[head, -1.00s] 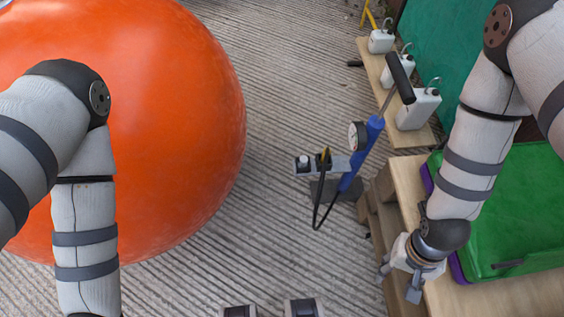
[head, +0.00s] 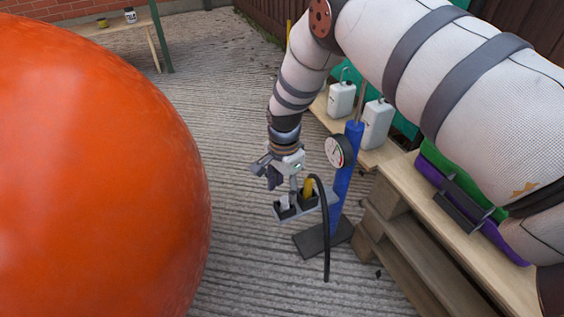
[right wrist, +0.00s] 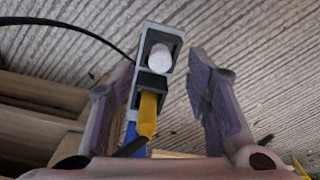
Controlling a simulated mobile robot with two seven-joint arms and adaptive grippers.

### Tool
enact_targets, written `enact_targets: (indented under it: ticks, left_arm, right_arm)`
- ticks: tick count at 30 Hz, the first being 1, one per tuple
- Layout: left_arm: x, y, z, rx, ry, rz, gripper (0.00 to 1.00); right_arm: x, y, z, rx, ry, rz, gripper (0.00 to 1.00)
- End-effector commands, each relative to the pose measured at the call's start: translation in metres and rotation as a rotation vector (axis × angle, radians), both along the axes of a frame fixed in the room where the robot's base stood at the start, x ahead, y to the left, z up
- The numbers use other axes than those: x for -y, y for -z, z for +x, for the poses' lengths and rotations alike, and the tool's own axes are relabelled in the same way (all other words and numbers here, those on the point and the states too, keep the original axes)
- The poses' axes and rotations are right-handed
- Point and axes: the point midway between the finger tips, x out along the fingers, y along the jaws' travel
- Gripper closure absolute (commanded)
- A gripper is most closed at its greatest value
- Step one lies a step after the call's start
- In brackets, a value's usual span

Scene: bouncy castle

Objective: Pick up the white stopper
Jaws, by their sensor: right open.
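The white stopper (head: 284,201) stands in a black socket at the outer end of a grey holder (head: 312,208) on the blue pump (head: 345,180). In the right wrist view, the white stopper (right wrist: 160,58) shows its round top between the two fingers, touching neither. My right gripper (head: 278,179) is open and empty, just above the holder with its fingers pointing down. A yellow nozzle (right wrist: 147,113) sits in the neighbouring socket, nearer the gripper's palm in the wrist view. My left gripper is out of view.
A black hose (head: 326,235) hangs from the yellow nozzle. A pressure gauge (head: 339,151) sits on the pump, close right of my right gripper. A large orange ball (head: 90,180) fills the left.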

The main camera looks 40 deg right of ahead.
Motion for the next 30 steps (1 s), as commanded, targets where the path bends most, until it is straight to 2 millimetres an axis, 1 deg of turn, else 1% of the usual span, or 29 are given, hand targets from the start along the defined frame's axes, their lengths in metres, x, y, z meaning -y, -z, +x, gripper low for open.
enact_targets:
  ticks: [1,3,6,7,12,13,14,15,18,27,29,30]
  left_arm:
    - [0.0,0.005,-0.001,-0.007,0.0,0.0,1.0]
    - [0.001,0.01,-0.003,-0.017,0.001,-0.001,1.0]
    - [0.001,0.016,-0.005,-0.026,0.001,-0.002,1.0]
    - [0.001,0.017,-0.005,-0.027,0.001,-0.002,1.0]
    - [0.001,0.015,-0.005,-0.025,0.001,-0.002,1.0]
    - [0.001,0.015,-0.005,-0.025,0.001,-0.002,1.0]
    - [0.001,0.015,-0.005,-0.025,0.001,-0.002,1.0]
    - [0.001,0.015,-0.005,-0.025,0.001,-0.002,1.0]
    - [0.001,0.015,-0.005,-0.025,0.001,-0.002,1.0]
    - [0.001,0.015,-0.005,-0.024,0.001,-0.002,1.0]
    - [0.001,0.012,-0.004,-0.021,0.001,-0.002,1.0]
    - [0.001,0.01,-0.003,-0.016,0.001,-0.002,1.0]
  right_arm:
    - [0.002,0.011,0.0,-0.003,0.002,0.0,0.56]
    - [0.006,0.026,0.0,-0.005,0.003,0.0,0.56]
    - [0.006,0.044,0.0,-0.005,0.0,0.0,0.56]
    - [0.006,0.046,0.0,-0.004,0.0,0.0,0.56]
    - [0.006,0.043,0.001,0.001,-0.001,0.0,0.56]
    - [0.006,0.043,0.001,0.001,-0.001,0.0,0.58]
    - [0.006,0.043,0.001,0.0,-0.001,0.0,0.65]
    - [0.006,0.043,0.001,0.0,-0.001,0.0,0.74]
    - [0.006,0.043,0.001,0.0,-0.001,0.0,0.94]
    - [0.006,0.043,0.001,0.0,-0.001,0.0,0.95]
    - [0.006,0.037,0.001,0.002,-0.001,-0.001,0.95]
    - [0.006,0.029,0.002,0.004,-0.001,-0.001,0.95]
